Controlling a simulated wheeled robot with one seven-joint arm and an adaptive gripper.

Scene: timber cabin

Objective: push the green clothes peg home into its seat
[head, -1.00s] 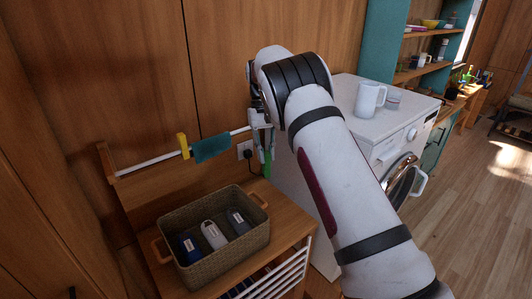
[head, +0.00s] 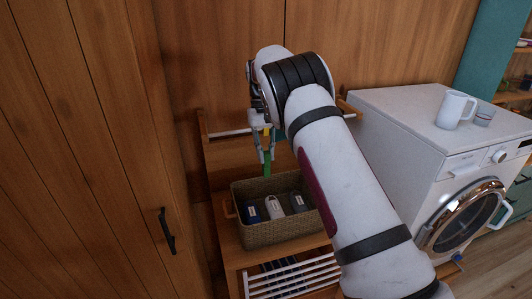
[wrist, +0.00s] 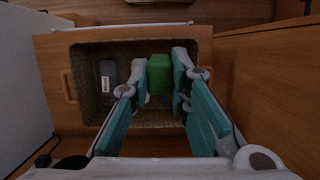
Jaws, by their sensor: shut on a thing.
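The green clothes peg (head: 267,166) hangs below my gripper (head: 265,152) in the head view, upright. In the wrist view the green peg (wrist: 159,74) sits between the two fingertips of my gripper (wrist: 160,82), which is shut on it. The white rail (head: 232,132) runs along the wall behind, its middle hidden by my gripper and arm. A yellow peg (head: 267,132) shows in part behind the gripper. I cannot make out contact between the green peg and the rail or basket.
A woven basket (head: 290,235) on a wooden stand holds a blue, a white and a grey item, close below the peg. A washing machine (head: 400,140) with a white mug (head: 456,109) stands right. A cabinet door with a black handle (head: 166,232) is left.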

